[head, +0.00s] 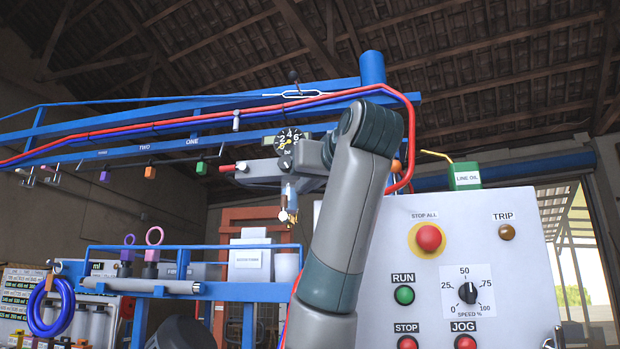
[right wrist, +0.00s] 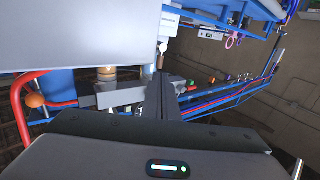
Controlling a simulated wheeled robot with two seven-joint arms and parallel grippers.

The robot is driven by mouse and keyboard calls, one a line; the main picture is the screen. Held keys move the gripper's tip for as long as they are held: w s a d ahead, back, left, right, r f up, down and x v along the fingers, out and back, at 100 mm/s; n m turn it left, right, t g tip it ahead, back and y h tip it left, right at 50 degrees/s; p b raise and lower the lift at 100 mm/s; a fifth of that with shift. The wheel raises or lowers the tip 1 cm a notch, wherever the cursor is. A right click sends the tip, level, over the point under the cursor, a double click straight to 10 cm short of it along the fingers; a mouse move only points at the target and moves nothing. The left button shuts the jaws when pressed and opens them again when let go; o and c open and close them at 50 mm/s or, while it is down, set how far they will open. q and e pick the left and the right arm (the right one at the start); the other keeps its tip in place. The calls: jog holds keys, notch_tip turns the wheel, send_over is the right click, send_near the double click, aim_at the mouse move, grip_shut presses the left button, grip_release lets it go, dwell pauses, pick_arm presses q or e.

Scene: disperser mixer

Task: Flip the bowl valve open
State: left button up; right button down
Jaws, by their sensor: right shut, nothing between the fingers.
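A grey air unit (head: 262,171) with a round dial gauge (head: 287,140) hangs below the blue boom in the head view. A pale blue bowl (head: 290,194) hangs under it, with small white and brass fittings at its lower end. Which of these is the bowl valve I cannot tell. My right gripper (right wrist: 162,82) is shut and empty. In the right wrist view its dark fingers overlap the grey unit (right wrist: 118,94) and end close to the bowl and fittings; contact is unclear. My left gripper is not in view.
A white control panel (head: 456,240) with buttons and a speed dial stands at the right. The blue boom (head: 330,88) carries red and blue hoses. A blue rack (head: 220,290) with containers stands below left. A green oil can (head: 465,176) sits on the panel.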

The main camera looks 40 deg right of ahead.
aim_at(285, 201)
jog(key=p+x, duration=0.2)
jog(key=x, duration=0.7)
jog(key=shift+w+d, duration=0.1)
jog(key=shift+w, duration=0.3)
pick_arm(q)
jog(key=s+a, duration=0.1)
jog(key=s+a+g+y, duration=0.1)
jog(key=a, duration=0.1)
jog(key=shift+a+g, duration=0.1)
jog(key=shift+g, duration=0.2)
pick_arm(e)
jog(key=shift+w+f, duration=0.1)
jog(key=shift+w, duration=0.05)
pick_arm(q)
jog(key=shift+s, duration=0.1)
